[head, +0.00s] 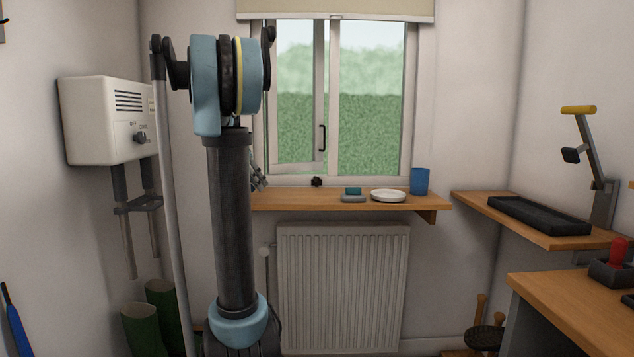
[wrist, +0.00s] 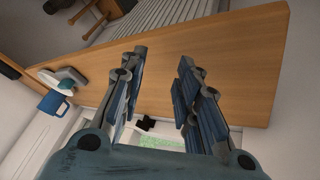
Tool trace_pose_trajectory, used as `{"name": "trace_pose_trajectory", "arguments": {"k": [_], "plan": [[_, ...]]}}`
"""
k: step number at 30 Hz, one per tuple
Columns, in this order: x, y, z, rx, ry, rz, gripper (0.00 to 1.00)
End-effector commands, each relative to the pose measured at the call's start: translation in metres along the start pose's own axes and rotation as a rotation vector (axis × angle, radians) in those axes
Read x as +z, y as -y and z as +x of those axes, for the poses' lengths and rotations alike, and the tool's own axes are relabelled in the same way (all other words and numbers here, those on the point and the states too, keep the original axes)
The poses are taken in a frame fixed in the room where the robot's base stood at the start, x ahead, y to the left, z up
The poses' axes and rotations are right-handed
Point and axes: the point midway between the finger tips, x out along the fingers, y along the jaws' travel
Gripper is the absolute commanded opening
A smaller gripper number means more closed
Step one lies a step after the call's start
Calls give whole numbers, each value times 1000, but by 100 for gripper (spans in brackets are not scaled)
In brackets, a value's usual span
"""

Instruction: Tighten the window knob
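The window knob (head: 317,182) is small and black, at the bottom of the window frame just above the wooden sill. In the wrist view a small dark thing that looks like the knob (wrist: 146,125) shows between my fingers, near their base in the picture. My gripper (wrist: 162,60) is open, with a wide gap and nothing held. In the head view my gripper (head: 258,178) is mostly hidden behind my arm, left of the knob and apart from it. The window (head: 365,110) has a left sash with a black handle (head: 322,138).
The sill (head: 290,201) holds a sponge-like item (head: 353,195), a white dish (head: 388,195) and a blue cup (head: 420,181). A radiator (head: 342,290) stands below. A white heater box (head: 108,120) hangs at left. A side shelf (head: 510,222) is at right.

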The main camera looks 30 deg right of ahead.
Motion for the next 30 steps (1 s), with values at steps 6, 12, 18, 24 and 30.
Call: {"name": "trace_pose_trajectory", "arguments": {"k": [6,12,18,24,30], "plan": [[71,-30,-1,-84,47,-186,30],[134,-56,6,-165,80,-358,30],[196,-82,21,-253,93,-531,30],[247,-102,41,-344,70,-701,30],[273,-111,62,-414,-5,-844,30]]}}
